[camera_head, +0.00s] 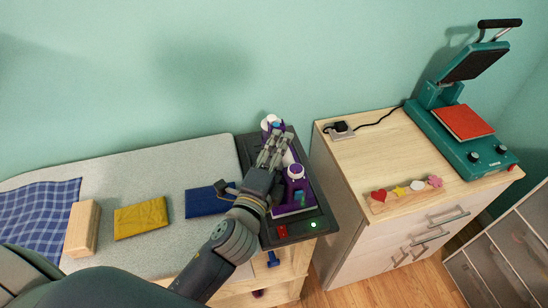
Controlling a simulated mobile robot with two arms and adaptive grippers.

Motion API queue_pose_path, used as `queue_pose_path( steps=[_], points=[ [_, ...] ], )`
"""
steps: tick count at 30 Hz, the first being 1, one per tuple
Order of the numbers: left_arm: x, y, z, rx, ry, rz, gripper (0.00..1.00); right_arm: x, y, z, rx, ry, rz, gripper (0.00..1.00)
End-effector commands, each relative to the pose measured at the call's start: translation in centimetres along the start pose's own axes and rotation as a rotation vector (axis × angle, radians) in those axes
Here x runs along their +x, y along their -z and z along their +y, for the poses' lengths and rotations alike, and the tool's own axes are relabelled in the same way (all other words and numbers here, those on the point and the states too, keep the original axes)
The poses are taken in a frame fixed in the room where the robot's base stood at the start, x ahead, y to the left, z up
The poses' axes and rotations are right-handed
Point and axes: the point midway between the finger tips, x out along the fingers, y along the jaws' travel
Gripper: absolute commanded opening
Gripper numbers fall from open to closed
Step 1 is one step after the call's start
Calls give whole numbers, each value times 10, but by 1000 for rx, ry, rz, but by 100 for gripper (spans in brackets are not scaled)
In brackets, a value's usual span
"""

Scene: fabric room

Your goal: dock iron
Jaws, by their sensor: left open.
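The purple and white iron (294,196) lies on a dark dock tray (320,222) at the right end of the padded pressing surface. The tray has a red switch (282,231) and a lit green light (313,224) at its front edge. My left gripper (276,146) is over the left side of the iron, its fingers pointing to the back. It is open. The gripper hides part of the iron, and I cannot tell whether it touches it. My right gripper is not in view.
A blue folded cloth (203,202), a yellow cloth (141,218), a wooden block (82,229) and a checked cloth (38,206) lie on the grey pad (150,165). A wooden cabinet (375,160) on the right carries a teal heat press (439,100) and a rack of coloured shapes (405,198).

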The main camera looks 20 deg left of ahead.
Motion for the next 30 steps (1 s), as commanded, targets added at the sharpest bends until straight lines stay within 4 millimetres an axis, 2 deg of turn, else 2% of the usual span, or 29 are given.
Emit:
queue_pose_path(
  steps=[5, 12, 18, 24, 30],
  points=[
    [-20, 0, 2, 0, -2, 1, 42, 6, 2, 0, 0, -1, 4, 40],
    [-66, 0, 3, -2, -3, -1, 42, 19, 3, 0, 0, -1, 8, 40],
    [-98, 0, 2, -2, -2, -1, 42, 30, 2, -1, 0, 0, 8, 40],
    [-115, 0, 0, -1, 0, -1, 42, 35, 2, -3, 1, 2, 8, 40],
    [-120, 0, -2, -1, 2, -1, 42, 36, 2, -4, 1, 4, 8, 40]
  ],
)
